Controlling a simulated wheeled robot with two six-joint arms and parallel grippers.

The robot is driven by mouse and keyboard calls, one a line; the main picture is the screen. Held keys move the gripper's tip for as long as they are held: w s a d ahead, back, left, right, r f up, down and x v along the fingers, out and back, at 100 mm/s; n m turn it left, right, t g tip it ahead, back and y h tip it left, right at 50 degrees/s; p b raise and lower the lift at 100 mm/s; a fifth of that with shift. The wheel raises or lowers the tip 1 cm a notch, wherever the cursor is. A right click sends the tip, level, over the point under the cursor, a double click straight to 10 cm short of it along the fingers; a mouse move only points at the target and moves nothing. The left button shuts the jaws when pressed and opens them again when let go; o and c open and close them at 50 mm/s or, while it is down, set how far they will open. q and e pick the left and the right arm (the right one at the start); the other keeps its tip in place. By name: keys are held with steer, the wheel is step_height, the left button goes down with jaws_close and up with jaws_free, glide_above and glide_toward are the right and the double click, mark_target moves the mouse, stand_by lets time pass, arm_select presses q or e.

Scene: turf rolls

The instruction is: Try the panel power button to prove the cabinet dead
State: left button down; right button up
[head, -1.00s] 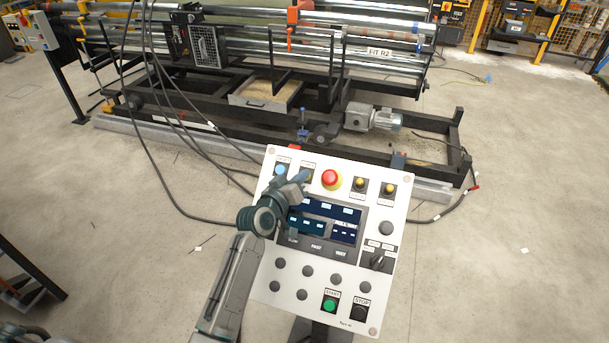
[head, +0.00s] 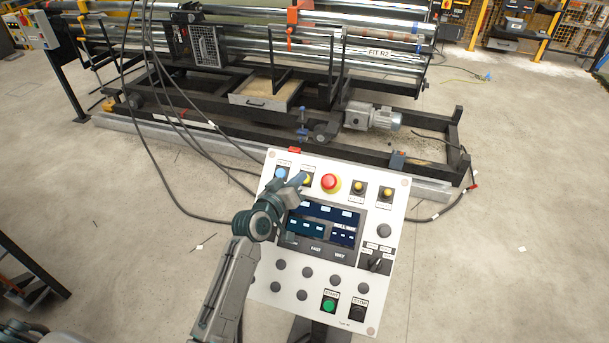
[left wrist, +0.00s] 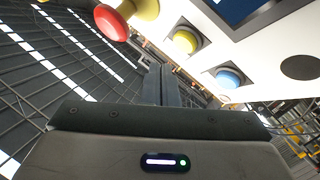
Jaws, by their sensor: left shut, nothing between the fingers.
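The white control panel (head: 391,212) stands tilted in front of me. Its blue button (head: 281,173) is at the top left, with a yellow button (head: 306,180) beside it and a red mushroom button (head: 329,182) further right. The small labels are too blurred to read surely. The screen (head: 340,214) shows lit blue fields. My left gripper (head: 299,180) is shut and empty, its tips over the panel's top left, close to the yellow button. In the left wrist view the fingers (left wrist: 161,84) show beside the yellow (left wrist: 186,41) and blue (left wrist: 228,78) buttons; contact cannot be told.
A green start button (head: 329,305) and a black stop button (head: 358,312) sit low on the panel. Behind it stands a long roller machine (head: 300,110) with a motor (head: 372,117). Cables hang and lie across the floor at left. Open concrete lies to the right.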

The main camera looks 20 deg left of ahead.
arm_select(q)
steer(key=shift+s+r+p, duration=0.95)
steer(key=shift+s+r, duration=0.1)
steer(key=shift+r, duration=0.2)
